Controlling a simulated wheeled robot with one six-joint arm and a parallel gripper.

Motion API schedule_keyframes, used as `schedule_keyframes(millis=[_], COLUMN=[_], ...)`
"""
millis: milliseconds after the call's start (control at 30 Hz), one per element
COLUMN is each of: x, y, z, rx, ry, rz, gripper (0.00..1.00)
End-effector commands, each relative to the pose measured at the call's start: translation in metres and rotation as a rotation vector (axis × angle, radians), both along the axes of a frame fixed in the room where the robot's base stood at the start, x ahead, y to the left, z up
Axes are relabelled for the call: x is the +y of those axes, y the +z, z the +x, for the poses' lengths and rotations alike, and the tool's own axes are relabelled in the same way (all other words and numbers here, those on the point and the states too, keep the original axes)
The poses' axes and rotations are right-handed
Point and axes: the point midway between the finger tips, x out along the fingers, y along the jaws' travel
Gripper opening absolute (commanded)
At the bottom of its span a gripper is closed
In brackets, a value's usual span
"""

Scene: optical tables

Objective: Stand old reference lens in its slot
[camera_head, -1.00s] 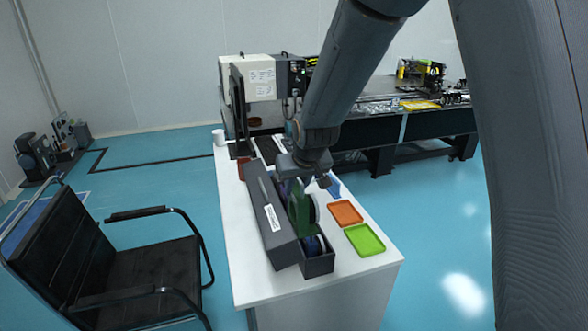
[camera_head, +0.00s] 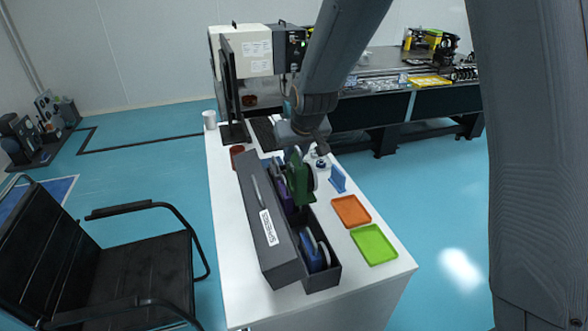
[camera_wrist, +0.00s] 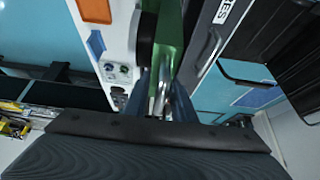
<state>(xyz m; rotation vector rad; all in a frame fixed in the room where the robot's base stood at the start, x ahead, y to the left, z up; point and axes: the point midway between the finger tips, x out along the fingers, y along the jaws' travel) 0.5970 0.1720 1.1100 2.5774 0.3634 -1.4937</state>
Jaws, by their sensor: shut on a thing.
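My gripper (camera_head: 304,148) is shut on a green lens holder (camera_head: 300,183), which I take to be the old reference lens. The holder is upright over the dark slotted box (camera_head: 324,284). I cannot tell whether its lower edge is inside a slot. In the wrist view the green holder (camera_wrist: 172,28) runs up from between my fingers (camera_wrist: 163,100). Some slots are hidden.
The box's dark lid (camera_head: 264,250) stands along its left side. An orange tray (camera_head: 351,211), a green tray (camera_head: 374,244) and a blue stand (camera_head: 338,180) are to the right on the white table (camera_head: 232,300). A monitor (camera_head: 232,95) stands behind. A chair (camera_head: 130,270) is left.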

Motion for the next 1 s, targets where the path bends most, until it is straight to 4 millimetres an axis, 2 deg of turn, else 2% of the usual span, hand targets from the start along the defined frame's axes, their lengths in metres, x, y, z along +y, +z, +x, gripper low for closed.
schedule_keyframes(millis=[533, 1000], x=[0.0, 0.0], y=[-0.061, -0.077], z=[0.001, 0.001], rx=[-0.001, -0.002], ry=[0.0, 0.0], rz=[-0.001, 0.001], gripper=[0.0, 0.0])
